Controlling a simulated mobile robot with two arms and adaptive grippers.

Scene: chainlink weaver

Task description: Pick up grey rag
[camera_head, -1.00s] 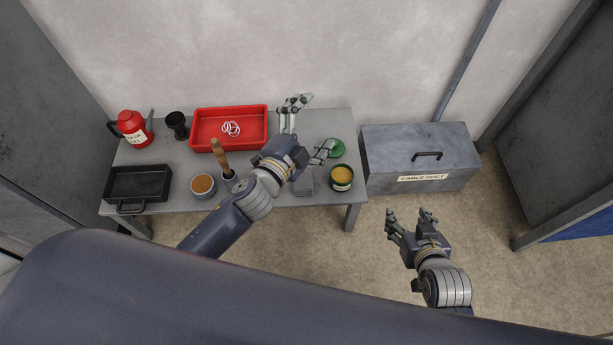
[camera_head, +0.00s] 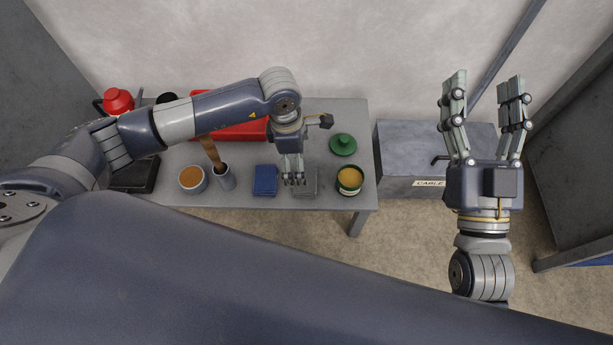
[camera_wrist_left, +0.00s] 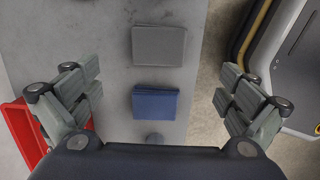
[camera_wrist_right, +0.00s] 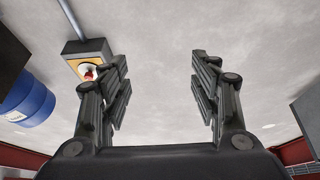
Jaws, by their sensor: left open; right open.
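The grey rag (camera_head: 307,187) lies folded flat near the table's front edge, partly hidden by my left fingers in the head view. A folded blue rag (camera_head: 264,181) lies to its left. My left gripper (camera_head: 293,180) points down above the table by the grey rag, open and empty. In the left wrist view the grey rag (camera_wrist_left: 159,46) lies beyond the blue rag (camera_wrist_left: 156,104), with the open fingers (camera_wrist_left: 160,95) wide on either side. My right gripper (camera_head: 484,85) is open, empty and raised to the right of the table, over the duct box.
A grey cable duct box (camera_head: 400,158) stands to the right.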

